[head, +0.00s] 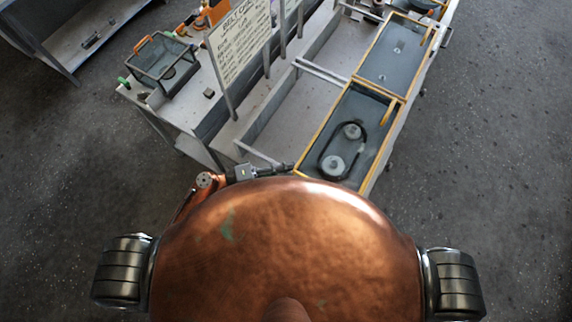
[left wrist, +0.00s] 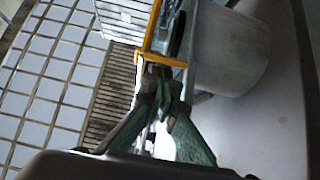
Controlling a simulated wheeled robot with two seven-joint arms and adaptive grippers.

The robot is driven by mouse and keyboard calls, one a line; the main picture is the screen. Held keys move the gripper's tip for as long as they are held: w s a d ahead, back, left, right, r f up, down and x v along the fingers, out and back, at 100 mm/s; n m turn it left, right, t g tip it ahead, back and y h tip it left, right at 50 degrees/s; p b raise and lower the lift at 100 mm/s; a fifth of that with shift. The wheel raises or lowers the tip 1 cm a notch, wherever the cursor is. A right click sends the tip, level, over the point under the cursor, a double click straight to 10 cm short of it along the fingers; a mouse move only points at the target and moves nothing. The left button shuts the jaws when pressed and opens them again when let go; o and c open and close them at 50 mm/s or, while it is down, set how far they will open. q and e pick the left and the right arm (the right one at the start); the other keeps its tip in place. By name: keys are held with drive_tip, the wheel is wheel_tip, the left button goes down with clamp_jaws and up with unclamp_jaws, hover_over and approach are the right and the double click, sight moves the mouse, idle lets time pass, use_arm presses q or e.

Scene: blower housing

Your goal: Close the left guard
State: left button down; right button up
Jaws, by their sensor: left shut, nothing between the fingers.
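A dark housing bay with a yellow rim (head: 312,146) lies on the bench and shows two pale pulleys (head: 333,165) with a dark belt around them. A dark yellow-edged panel (head: 385,65) lies beyond it; I cannot tell for sure which piece is the left guard. My left gripper (head: 288,168) is shut and empty at the near-left corner of the bay. In the left wrist view its greenish fingers (left wrist: 162,92) come together just below a yellow frame edge (left wrist: 150,54); I cannot tell whether they touch it. My right gripper is not in view.
A lettered sign (head: 240,42) stands on the bench, left of the bay. A dark wire basket (head: 163,62) with an orange handle sits at the bench's left end. My copper body hides the near floor. The floor at right is clear.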

use_arm(q)
drive_tip(key=a+b, duration=0.1)
drive_tip(key=w+a+b, duration=0.2)
drive_tip(key=shift+a+f, duration=0.3)
drive_tip(key=shift+a, duration=0.05)
drive_tip(key=b+v, duration=0.2)
drive_tip(key=v, duration=0.7)
drive_tip(key=shift+a+r, duration=0.3)
drive_tip(key=shift+a, duration=0.1)
